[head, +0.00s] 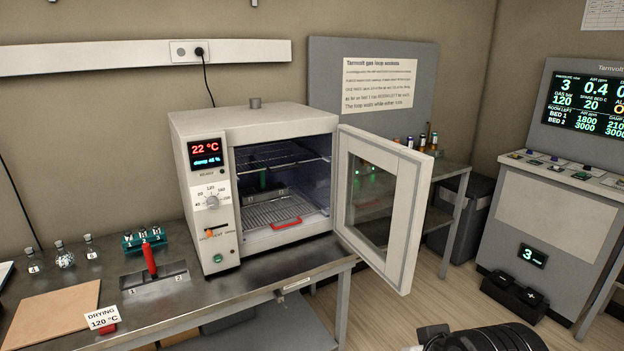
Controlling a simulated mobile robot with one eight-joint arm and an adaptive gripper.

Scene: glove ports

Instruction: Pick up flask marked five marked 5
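Three small stoppered glass flasks stand in a row at the left back of the steel bench in the head view: a left one (34,262), a middle one (64,257) holding white pieces, and a right one (90,247). Each seems to carry a small mark, but I cannot read surely which is 5. A black ribbed part of my arm shows at the bottom edge, right of centre, far from the flasks and cut off by the frame. No fingertips can be made out, so I cannot see whether my gripper is open or holds anything.
A drying oven (212,140) stands on the bench (190,308), its glass door (382,205) swung open to the right. A green rack (145,238), a two-place stand with a red handle (150,262), a brown board (52,312) and a "DRYING 120 °C" sign (102,318) are near the flasks.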

